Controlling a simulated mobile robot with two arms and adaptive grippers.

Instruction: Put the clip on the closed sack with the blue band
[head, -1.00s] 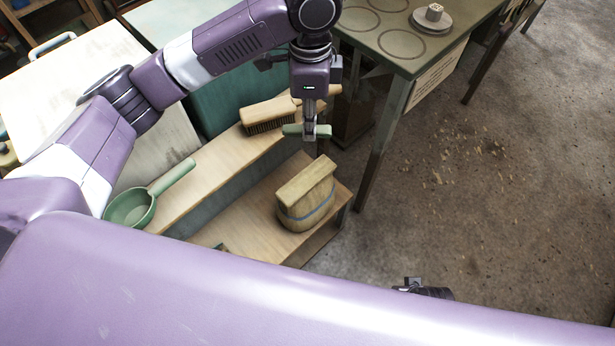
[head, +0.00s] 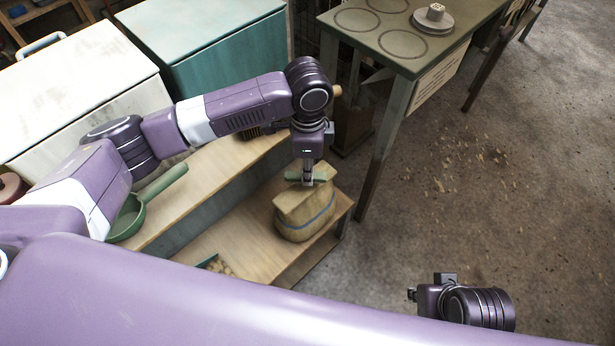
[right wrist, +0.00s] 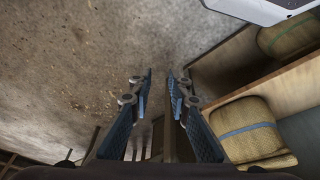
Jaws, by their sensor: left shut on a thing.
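The closed sack with the blue band (head: 306,222) is tan with a folded top and stands on the low wooden shelf. It also shows in the right wrist view (right wrist: 245,132). My left gripper (head: 307,181) points down at the sack's top and is shut on the green clip (head: 322,173). The clip lies across the view at the sack's upper edge; I cannot tell whether it touches the fold. My right gripper (right wrist: 158,78) is open and empty, over the floor away from the sack; in the head view only part of it shows at the lower right.
A second tan sack (right wrist: 290,37) shows in the right wrist view. A green scoop (head: 128,217) lies on the upper shelf board (head: 195,198), partly behind my left arm. A green table (head: 385,55) stands behind. The floor at right is clear apart from scattered shavings.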

